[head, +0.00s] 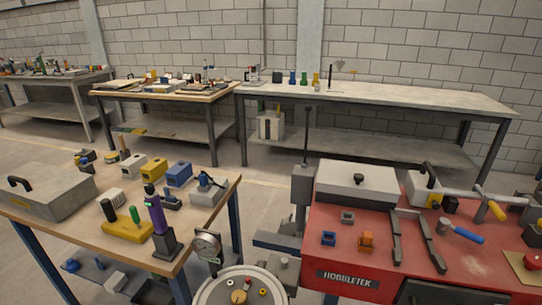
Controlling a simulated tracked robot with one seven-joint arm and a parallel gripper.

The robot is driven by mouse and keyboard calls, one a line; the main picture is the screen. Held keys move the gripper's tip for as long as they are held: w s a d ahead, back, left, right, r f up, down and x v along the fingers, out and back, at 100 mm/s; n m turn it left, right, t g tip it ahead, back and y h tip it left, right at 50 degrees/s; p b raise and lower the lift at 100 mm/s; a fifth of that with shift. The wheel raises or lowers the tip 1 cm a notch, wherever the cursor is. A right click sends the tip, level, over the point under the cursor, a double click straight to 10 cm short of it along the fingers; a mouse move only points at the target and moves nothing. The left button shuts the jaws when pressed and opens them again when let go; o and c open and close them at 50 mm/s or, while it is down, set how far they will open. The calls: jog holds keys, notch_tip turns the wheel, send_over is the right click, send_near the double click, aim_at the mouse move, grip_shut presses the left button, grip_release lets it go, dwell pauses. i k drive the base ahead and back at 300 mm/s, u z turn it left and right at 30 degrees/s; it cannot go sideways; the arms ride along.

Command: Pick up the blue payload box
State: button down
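A blue box (179,173) with a dark top edge sits on the wooden-topped table at the left, toward its back right. It is small in the head view, and its lower part is partly crowded by a small dark blue item in front. A smaller blue block (328,238) lies on the red surface at the right. Nothing marks which one is the payload box. I cannot make out my gripper in this view.
On the left table (70,227) stand a grey case (47,190), a purple upright tool (157,220) and a yellow block (127,229). The red bench (380,275) at right holds a grey-white case, dark bars and a blue-handled tool. Open floor lies behind.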

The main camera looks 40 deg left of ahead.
aim_at(181, 174)
jog(key=z, duration=0.55)
jog(key=i, duration=0.15)
jog(key=u, duration=2.9)
jog(key=k, duration=0.95)
jog(key=u, duration=0.2)
jog(key=i, duration=0.95)
jog(key=z, duration=0.1)
